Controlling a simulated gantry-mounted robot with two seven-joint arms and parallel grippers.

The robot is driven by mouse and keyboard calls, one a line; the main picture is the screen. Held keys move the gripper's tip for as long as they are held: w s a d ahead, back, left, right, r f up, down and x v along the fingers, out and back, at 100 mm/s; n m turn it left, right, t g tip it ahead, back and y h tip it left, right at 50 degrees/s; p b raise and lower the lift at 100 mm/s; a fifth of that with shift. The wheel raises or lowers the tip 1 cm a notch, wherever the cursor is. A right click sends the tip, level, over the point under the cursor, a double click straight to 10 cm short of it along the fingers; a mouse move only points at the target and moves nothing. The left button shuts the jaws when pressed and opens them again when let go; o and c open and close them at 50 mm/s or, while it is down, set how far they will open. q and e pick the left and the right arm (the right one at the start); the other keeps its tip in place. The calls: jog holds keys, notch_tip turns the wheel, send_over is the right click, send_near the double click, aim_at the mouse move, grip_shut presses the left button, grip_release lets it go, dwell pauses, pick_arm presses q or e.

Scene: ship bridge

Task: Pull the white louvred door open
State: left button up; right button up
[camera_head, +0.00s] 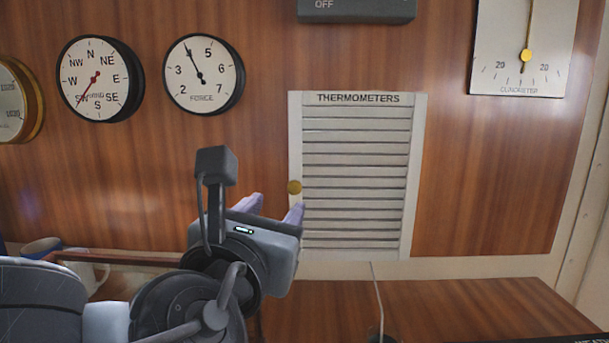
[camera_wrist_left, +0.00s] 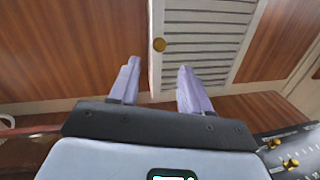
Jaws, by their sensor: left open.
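The white louvred door (camera_head: 355,170), marked THERMOMETERS, is set in the wood-panelled wall and looks shut. Its round brass knob (camera_head: 294,187) is on the door's left edge. The door (camera_wrist_left: 203,45) and knob (camera_wrist_left: 159,45) also show in the left wrist view. My left gripper (camera_head: 272,207) is in front of the wall, just left of and below the knob in the head view. Its two pale purple fingers are apart and empty. In the left wrist view the knob lies beyond the open fingers (camera_wrist_left: 157,80), between their lines, and is not touched. My right gripper is not in view.
A wooden counter (camera_head: 470,308) runs below the door, with a pale cable (camera_head: 378,298) on it. A white mug (camera_head: 88,275) stands at the lower left, partly hidden. Round dials (camera_head: 203,74) and a clinometer (camera_head: 521,50) hang on the wall. A dark box (camera_head: 356,8) is above the door.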

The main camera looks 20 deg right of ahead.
aim_at(296, 188)
pick_arm(q)
jog(key=p+x, duration=0.1)
jog(key=x, duration=1)
jog(key=shift+w+f+p, duration=0.15)
jog(key=shift+p, duration=0.15)
jog(key=shift+c, duration=0.5)
jog(key=shift+d, duration=0.1)
grip_shut()
